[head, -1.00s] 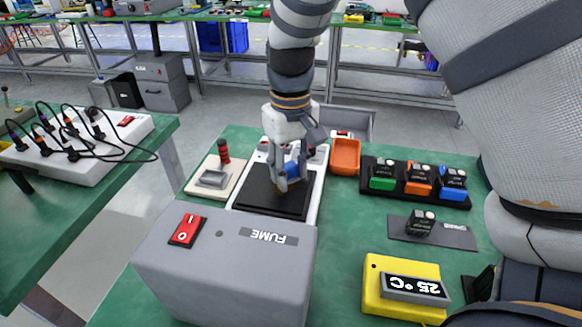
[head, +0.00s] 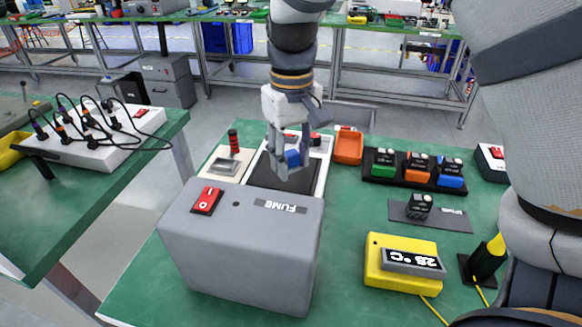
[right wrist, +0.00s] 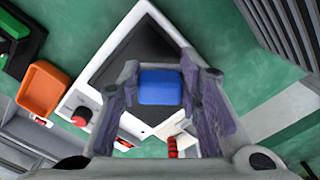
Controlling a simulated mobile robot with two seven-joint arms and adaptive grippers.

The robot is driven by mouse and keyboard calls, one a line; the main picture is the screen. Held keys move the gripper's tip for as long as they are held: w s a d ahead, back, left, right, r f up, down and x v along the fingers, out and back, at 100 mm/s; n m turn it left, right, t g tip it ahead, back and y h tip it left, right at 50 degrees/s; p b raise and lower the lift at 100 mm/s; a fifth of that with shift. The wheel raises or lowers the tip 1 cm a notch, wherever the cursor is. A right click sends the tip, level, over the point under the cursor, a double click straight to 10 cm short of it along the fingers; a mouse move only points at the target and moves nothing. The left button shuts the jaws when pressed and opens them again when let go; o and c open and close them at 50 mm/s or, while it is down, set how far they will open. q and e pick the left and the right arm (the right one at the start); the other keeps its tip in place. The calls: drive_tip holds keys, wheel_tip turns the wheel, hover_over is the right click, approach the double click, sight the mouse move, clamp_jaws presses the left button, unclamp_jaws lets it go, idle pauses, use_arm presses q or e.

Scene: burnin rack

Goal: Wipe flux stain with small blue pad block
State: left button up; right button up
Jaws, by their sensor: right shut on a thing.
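My right gripper (head: 289,168) points down over the black plate (head: 262,173) of a white-framed device. It is shut on the small blue pad block (head: 293,158), which shows between the fingers in the right wrist view (right wrist: 160,87). I cannot tell whether the pad touches the plate. The flux stain is not visible in either view; the gripper and the pad cover part of the plate. In the right wrist view the uncovered black plate (right wrist: 133,57) looks plain dark. My left gripper is not in view.
The grey FUME box (head: 245,245) stands close in front of the plate. An orange bin (head: 348,148) and a black rack (head: 372,177) of coloured blocks lie to the right. A beige stand (head: 215,166) is to the left. A yellow temperature meter (head: 385,272) sits at the front right.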

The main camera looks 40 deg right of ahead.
drive_tip(key=shift+r, duration=2)
drive_tip(key=shift+a, duration=0.1)
